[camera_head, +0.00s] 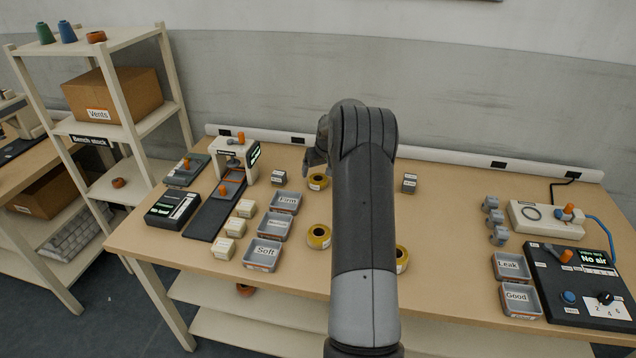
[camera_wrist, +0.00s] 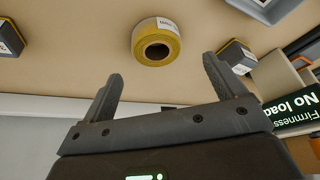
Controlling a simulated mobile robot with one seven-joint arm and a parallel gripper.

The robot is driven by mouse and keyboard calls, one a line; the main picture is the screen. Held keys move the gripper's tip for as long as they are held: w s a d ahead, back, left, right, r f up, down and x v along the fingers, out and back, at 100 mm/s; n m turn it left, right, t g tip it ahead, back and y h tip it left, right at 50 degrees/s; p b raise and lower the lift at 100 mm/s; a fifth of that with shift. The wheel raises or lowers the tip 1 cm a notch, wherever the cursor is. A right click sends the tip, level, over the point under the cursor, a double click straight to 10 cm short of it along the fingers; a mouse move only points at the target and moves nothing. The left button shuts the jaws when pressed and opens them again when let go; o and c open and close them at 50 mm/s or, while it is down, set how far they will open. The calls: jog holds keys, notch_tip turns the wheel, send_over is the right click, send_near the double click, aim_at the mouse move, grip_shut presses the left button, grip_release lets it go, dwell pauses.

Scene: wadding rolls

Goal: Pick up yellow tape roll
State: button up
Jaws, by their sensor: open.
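Several yellow tape rolls lie on the bench. The far roll (camera_head: 316,184) is beside my gripper, a middle roll (camera_head: 318,237) is to the right of the trays, and another roll (camera_head: 402,262) is partly hidden behind my arm. In the wrist view one yellow tape roll (camera_wrist: 148,50) with a white label lies beyond the fingertips, apart from them; it appears to be the far roll. My gripper (camera_wrist: 162,68) is open and empty. In the head view my gripper (camera_head: 312,158) shows only in part beside my forearm.
Grey trays (camera_head: 267,254) and a white firmness tester (camera_head: 235,150) are to the left. A control panel (camera_head: 580,285) and the Leak and Good trays (camera_head: 520,301) are to the right.

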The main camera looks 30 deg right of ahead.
aim_at(318, 178)
jog(key=shift+s+x, duration=0.2)
jog(key=shift+x, duration=2.8)
jog(key=shift+d, duration=0.15)
jog(key=c, duration=1.1)
jog(key=shift+o, duration=0.2)
jog(key=shift+r, duration=0.1)
